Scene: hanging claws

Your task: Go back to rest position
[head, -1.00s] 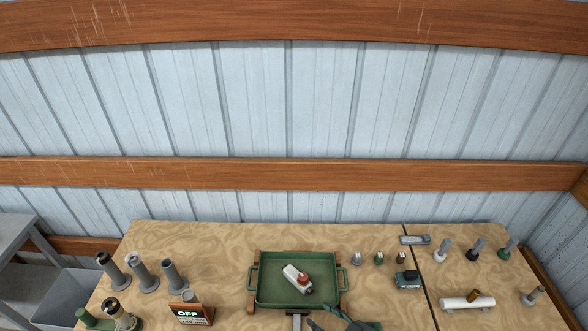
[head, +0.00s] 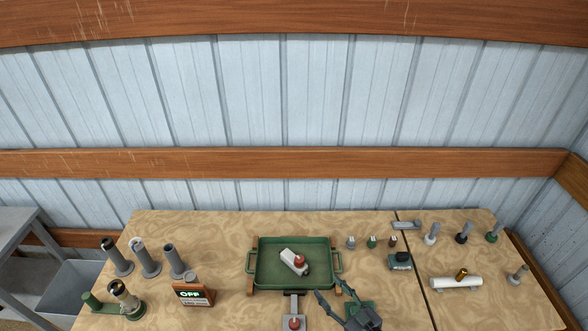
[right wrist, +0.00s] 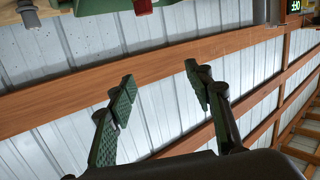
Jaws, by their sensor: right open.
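My right gripper (head: 329,296) shows at the bottom of the head view, over the table's front part, just below and right of the green tray. In the right wrist view its two fingers (right wrist: 160,92) are spread apart with nothing between them, and the wall shows behind. My left gripper is in neither view.
The green tray (head: 262,284) holds a grey and red piece (head: 294,262). Grey cylinders (head: 145,258) and an OFF sign (head: 193,293) stand at left. Small upright pieces, a green-grey block (head: 400,261) and a white cylinder (head: 456,282) are at right.

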